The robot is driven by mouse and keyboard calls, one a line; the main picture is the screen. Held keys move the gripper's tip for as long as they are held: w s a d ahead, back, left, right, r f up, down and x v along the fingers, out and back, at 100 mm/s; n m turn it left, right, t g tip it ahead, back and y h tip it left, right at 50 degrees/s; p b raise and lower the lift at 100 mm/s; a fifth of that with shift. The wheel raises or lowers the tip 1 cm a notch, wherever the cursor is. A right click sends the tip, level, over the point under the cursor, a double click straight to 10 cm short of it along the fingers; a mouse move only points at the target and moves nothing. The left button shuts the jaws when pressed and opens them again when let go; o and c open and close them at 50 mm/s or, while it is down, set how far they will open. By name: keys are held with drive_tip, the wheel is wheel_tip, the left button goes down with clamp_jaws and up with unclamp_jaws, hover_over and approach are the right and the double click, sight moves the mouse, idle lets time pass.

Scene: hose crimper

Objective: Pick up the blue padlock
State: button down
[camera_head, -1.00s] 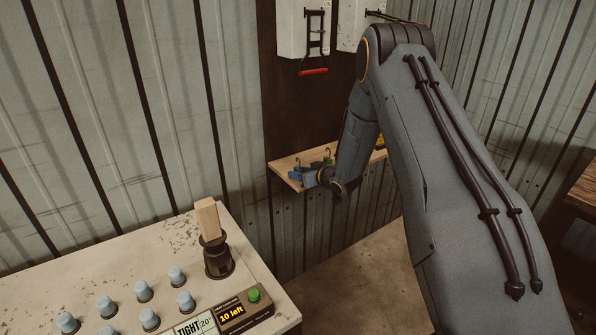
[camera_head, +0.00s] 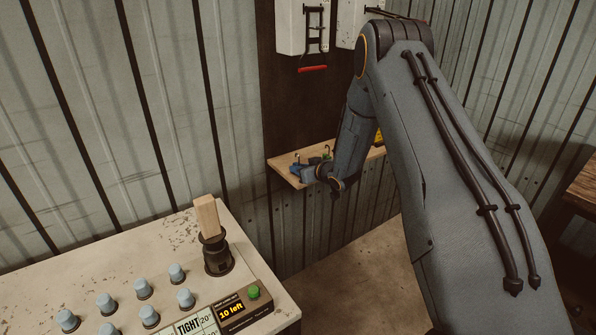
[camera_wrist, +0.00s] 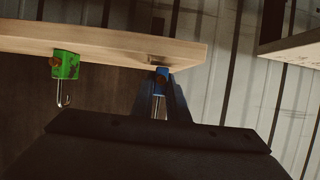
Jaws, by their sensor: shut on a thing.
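The blue padlock (camera_wrist: 161,80) shows between the two fingers of my gripper (camera_wrist: 162,87) in the wrist view, with its silver shackle (camera_wrist: 158,106) between them too. The fingers are shut on it. The padlock is at the edge of the wooden shelf (camera_wrist: 110,45); I cannot tell whether it still touches the shelf. In the head view my gripper (camera_head: 312,173) is at the left end of the shelf, and the padlock is small and hard to separate from the fingers there.
A green padlock (camera_wrist: 66,65) with a silver shackle stands on the shelf beside my gripper. A yellow thing (camera_head: 379,137) is farther right on the shelf. Above hang white boxes (camera_head: 303,28) and a red-handled lever (camera_head: 312,69). A control bench (camera_head: 130,262) is at front left.

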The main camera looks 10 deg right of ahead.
wheel_tip(320, 180, up, 10)
drive_tip(key=b, duration=0.2)
drive_tip(key=shift+f+b, duration=0.25)
drive_tip(key=shift+b, duration=0.1)
idle(0.8)
